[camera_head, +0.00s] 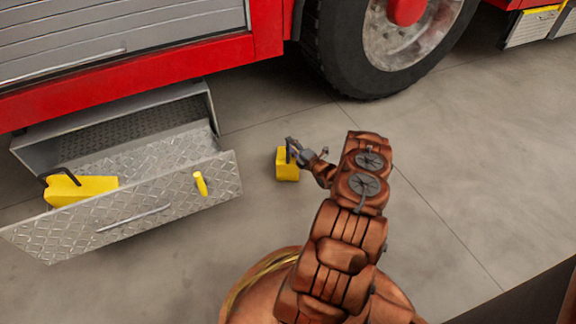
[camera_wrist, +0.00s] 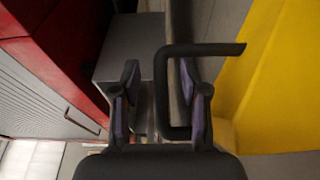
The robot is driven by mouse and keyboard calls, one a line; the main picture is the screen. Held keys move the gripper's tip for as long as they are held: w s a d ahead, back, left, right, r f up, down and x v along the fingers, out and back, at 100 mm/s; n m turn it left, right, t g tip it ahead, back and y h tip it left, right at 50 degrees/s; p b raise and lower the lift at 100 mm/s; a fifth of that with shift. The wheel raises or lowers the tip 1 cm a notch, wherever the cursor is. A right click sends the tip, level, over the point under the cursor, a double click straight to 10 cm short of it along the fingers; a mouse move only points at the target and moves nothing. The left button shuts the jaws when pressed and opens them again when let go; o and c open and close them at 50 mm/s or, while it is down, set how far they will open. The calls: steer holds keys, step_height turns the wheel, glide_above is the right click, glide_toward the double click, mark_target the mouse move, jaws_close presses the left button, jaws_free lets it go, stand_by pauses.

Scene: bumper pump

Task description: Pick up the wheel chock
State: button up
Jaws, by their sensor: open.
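A yellow wheel chock (camera_head: 287,168) with a black handle stands on the grey floor beside the open drawer. In the wrist view its yellow body (camera_wrist: 285,85) fills the right side, and its black handle (camera_wrist: 205,50) reaches left. My gripper (camera_head: 293,152) is at the chock's handle. In the wrist view my gripper (camera_wrist: 159,78) is open, with a bar of the handle between its two fingers and gaps visible on either side. A second yellow chock (camera_head: 85,189) with a black handle sits in the left end of the metal drawer.
The diamond-plate drawer (camera_head: 130,210) stands out from under the red truck (camera_head: 150,75), with a small yellow piece (camera_head: 201,183) on its front. A large black tyre (camera_head: 335,55) is behind. Floor right of my arm is clear.

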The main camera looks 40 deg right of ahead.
steer(key=shift+w, duration=1)
jaws_close()
steer(key=shift+d, duration=0.1)
